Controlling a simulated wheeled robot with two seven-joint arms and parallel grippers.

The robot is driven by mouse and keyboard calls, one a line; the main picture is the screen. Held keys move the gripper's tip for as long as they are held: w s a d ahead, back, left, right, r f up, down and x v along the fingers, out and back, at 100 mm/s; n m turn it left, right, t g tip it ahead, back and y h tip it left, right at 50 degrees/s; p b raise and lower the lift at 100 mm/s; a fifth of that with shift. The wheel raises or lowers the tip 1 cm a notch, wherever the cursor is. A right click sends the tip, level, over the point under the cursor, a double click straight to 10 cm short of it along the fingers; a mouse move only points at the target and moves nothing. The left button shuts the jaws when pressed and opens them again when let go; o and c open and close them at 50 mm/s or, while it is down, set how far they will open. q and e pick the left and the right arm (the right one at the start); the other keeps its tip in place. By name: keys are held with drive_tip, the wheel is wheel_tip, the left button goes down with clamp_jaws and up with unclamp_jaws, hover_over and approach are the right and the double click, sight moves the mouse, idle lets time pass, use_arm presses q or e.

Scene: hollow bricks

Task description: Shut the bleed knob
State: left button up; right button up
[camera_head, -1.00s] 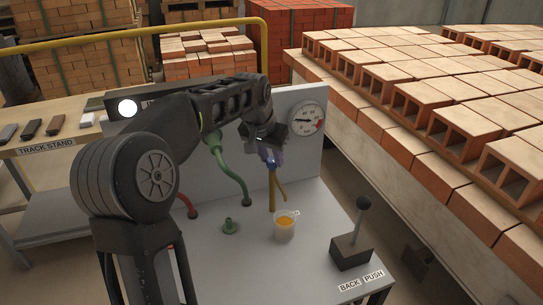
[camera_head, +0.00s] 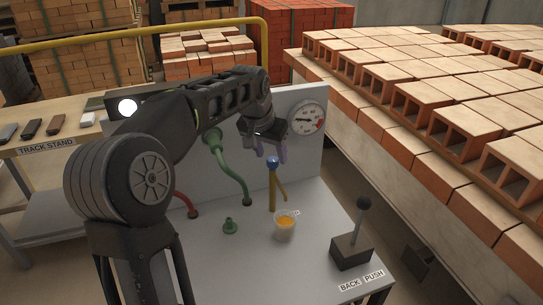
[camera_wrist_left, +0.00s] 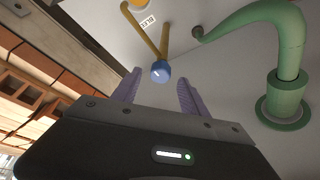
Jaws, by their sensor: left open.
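The bleed knob (camera_head: 272,162) is a small blue knob on top of a brass pipe (camera_head: 272,195) with a slanting brass spout. In the left wrist view the blue knob (camera_wrist_left: 160,71) shows just beyond and between the fingertips. My left gripper (camera_head: 268,155) is open and empty, its purple fingers above and behind the knob in the head view. The fingers (camera_wrist_left: 158,80) look apart from the knob. A clear cup (camera_head: 284,231) with amber liquid stands by the spout. Whether liquid runs from the spout is too small to tell. My right gripper is not in view.
A green hose (camera_head: 232,170) and a red hose (camera_head: 185,203) rise from the grey bench left of the knob. A gauge (camera_head: 307,118) is on the back panel. A black lever box (camera_head: 351,250) stands at the right.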

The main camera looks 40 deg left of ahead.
use_arm(q)
drive_tip(key=v, duration=0.6)
idle(0.5)
